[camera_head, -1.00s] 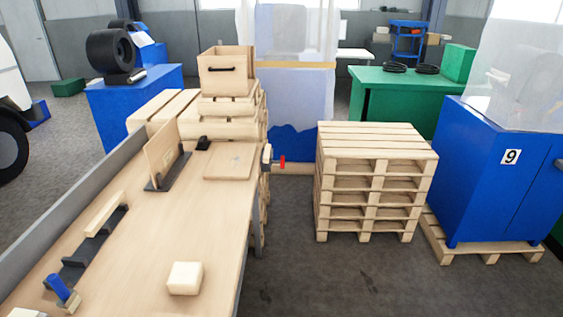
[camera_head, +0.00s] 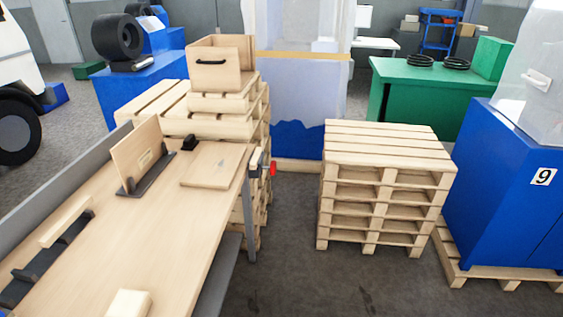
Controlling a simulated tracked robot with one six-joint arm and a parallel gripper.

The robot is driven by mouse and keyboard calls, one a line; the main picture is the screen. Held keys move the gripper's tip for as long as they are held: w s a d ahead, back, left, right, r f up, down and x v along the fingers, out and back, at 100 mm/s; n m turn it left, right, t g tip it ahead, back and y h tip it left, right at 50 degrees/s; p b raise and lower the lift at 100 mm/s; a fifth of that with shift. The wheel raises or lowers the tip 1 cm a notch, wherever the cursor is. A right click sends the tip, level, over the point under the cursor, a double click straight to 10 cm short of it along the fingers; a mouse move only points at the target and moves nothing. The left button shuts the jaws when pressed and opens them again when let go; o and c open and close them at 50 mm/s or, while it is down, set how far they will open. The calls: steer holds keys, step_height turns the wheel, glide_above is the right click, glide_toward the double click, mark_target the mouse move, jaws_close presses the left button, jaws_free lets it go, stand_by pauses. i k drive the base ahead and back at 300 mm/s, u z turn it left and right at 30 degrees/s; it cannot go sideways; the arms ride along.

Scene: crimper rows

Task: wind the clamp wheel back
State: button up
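A small clamp (camera_head: 256,164) is at the right edge of the wooden bench, near its far end. A small red part (camera_head: 273,169) sticks out to its right, over the floor; it may be the clamp wheel, but it is too small to make out its shape. My gripper is not in view, and nothing is seen touching the clamp.
The bench (camera_head: 150,235) fills the lower left, with a flat board (camera_head: 212,164), an upright panel (camera_head: 138,158) and a pale block (camera_head: 128,303) on it. Stacked pallets (camera_head: 388,143) stand to the right. Grey floor (camera_head: 295,265) between them is clear.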

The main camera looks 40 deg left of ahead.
mark_target(273, 168)
steer(key=z, duration=0.05)
steer(key=i, duration=1.8)
steer(key=u, duration=3.75)
